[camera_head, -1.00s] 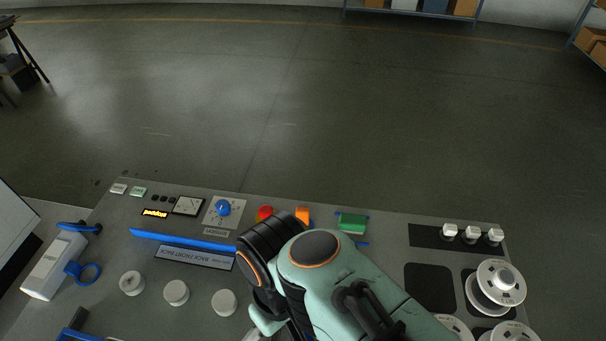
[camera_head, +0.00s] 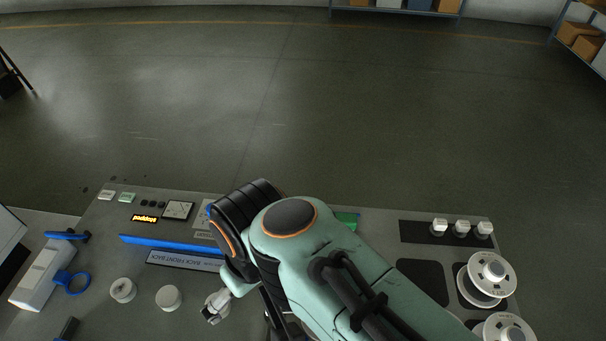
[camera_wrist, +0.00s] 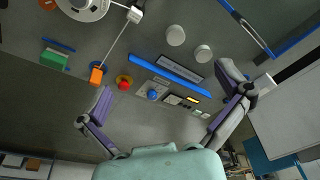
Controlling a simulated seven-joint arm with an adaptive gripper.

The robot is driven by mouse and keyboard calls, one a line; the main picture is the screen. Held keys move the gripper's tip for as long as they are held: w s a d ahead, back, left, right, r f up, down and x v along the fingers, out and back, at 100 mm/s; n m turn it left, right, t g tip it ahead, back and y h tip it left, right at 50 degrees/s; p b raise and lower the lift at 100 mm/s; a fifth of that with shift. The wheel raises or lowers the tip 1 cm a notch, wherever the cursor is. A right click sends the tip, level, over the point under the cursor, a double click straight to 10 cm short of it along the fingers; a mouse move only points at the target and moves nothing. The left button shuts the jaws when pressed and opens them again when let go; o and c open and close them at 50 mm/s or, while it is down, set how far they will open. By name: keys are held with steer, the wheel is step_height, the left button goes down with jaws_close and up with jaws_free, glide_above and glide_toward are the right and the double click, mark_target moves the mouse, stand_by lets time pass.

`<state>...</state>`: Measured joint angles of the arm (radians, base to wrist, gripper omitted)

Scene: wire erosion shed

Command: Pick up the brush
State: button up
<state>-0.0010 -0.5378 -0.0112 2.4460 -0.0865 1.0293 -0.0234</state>
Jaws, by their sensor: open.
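I cannot make out a brush for certain. A blue piece with a black end (camera_head: 68,236) lies at the far end of the white box (camera_head: 38,275) on the panel's left; I cannot tell whether it is the brush. My gripper (camera_wrist: 163,80) is open in the wrist view, its two fingers wide apart above the panel, with nothing seen between them but the panel and its controls below. In the head view my arm covers most of the gripper and the middle of the panel.
White knobs (camera_head: 169,298), a long blue bar (camera_head: 170,244) and a label plate (camera_head: 185,260) are on the panel. A green block (camera_wrist: 54,57), an orange block (camera_wrist: 96,75) and a red button (camera_wrist: 124,84) also show. White spools (camera_head: 492,272) stand at right.

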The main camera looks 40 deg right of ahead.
steer(key=w+d+r+m+t+h, duration=0.1)
steer(key=w+d, duration=0.3)
steer(key=w, duration=0.3)
steer(key=w+d+r+m, duration=0.1)
steer(key=w+d+m, duration=0.15)
steer(key=w, duration=0.45)
steer(key=w+d+f+m+h, duration=0.15)
steer(key=w+d+f, duration=0.35)
steer(key=d, duration=0.5)
steer(key=m+g+y, duration=0.2)
steer(key=m+g, duration=0.1)
steer(key=m, duration=0.2)
glide_above(344, 217)
step_height(344, 217, down, 18)
steer(key=shift+r, duration=0.25)
step_height(344, 217, down, 5)
steer(key=shift+f, duration=0.65)
